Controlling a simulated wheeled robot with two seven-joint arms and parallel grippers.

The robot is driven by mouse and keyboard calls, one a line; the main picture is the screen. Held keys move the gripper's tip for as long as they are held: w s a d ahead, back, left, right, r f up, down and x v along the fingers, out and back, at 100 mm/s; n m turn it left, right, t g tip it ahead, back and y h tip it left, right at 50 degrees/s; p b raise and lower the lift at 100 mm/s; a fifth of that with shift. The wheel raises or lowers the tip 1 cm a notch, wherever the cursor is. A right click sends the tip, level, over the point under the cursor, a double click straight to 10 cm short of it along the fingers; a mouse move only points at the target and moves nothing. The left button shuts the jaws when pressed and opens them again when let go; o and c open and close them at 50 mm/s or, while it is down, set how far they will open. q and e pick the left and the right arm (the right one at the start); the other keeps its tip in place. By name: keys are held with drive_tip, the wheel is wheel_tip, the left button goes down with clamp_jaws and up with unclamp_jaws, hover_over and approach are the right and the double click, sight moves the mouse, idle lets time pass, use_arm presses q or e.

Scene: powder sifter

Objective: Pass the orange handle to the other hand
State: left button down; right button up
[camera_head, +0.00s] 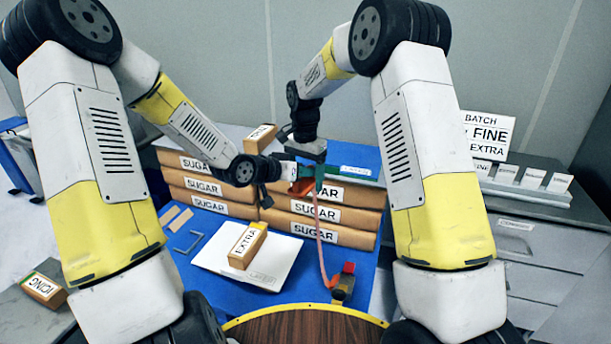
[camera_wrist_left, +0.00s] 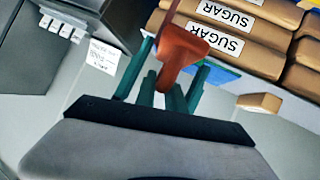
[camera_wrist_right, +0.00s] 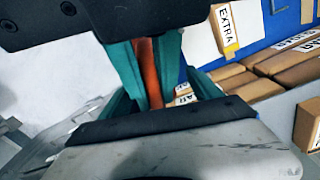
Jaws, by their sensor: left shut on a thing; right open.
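The orange handle (camera_head: 303,187) is held up in front of the sugar bags, at the end of a pinkish-red strap (camera_head: 326,250). My left gripper (camera_head: 288,180) comes in from the left and is shut on the handle. In the left wrist view the handle (camera_wrist_left: 184,50) has a broad end and stands out beyond the green fingers. My right gripper (camera_head: 314,172) points down at the same place and is open. In the right wrist view an orange length of the handle (camera_wrist_right: 149,72) shows between its green fingers. Whether they touch it is not clear.
Bags labelled SUGAR (camera_head: 338,214) are stacked close behind the grippers. An EXTRA packet (camera_head: 243,252) stands on a white board (camera_head: 281,272) on the blue table top. A red, yellow and black object (camera_head: 344,281) is at the strap's lower end. A round wooden top (camera_head: 300,327) is in front.

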drive_tip(key=c, duration=1.6)
use_arm(q)
drive_tip(key=c, duration=1.3)
unclamp_jaws()
drive_tip(key=shift+d, duration=0.1)
use_arm(e)
drive_tip(key=shift+a+r, duration=0.1)
use_arm(q)
drive_tip(key=shift+s+d, duration=0.1)
